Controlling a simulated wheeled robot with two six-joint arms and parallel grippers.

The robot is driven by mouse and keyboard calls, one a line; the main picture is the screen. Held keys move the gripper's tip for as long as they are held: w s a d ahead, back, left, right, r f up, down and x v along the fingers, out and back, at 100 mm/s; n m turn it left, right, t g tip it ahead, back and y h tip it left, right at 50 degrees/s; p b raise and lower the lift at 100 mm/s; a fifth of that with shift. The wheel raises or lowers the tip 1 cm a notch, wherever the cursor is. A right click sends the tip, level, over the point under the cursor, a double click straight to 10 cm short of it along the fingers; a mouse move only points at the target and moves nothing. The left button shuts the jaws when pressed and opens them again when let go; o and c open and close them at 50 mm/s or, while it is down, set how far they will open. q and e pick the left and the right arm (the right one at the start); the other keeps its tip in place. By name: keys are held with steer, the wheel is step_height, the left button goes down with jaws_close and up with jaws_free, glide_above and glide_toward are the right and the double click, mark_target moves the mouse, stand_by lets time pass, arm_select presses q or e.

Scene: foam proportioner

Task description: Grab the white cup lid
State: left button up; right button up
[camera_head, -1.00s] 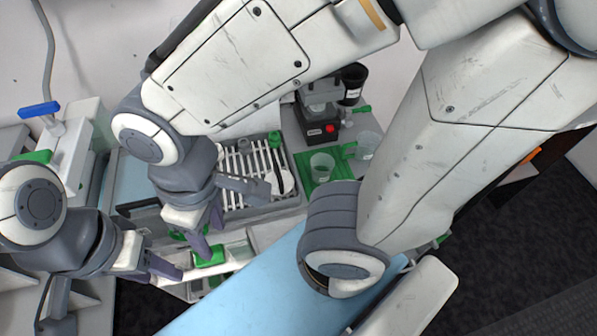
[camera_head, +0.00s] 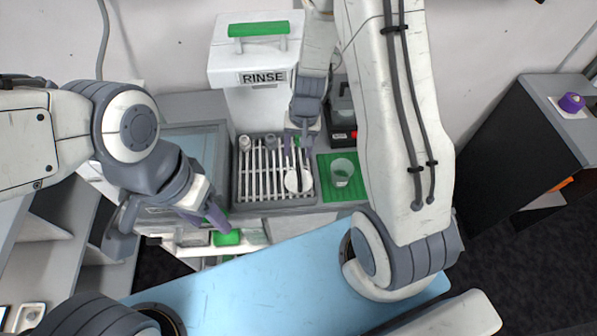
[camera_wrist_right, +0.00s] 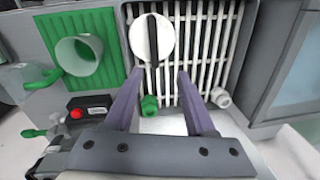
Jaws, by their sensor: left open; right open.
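A small white cap-like lid (camera_head: 244,142) lies at the upper left of the drying rack (camera_head: 240,195). In the right wrist view it is right of the fingers (camera_wrist_right: 219,97). A flat white round piece with a dark bar (camera_wrist_right: 152,37) lies on the rack, beyond the fingertips; I cannot tell which is the cup lid. My right gripper (camera_wrist_right: 158,75) is open above the rack, empty, with a green cap (camera_wrist_right: 150,105) showing between its fingers. My left gripper (camera_head: 210,215) is open near a green block (camera_head: 227,237), left of and below the rack.
A clear cup (camera_head: 342,172) stands on a green mat (camera_head: 330,190) right of the rack. A RINSE box (camera_head: 255,58) stands behind. A black device with a red button (camera_wrist_right: 77,114) is near the mat. A light-blue surface (camera_head: 270,285) lies in front.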

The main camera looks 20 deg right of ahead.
mark_target(298, 163)
steer(key=f, duration=0.2)
steer(key=f+b, duration=0.1)
steer(key=f, duration=0.4)
steer(key=shift+w+d, duration=0.3)
steer(key=shift+w, duration=0.05)
steer(key=shift+a+f+b, duration=0.1)
steer(key=shift+f+b, duration=0.35)
steer(key=shift+f, duration=0.05)
jaws_close()
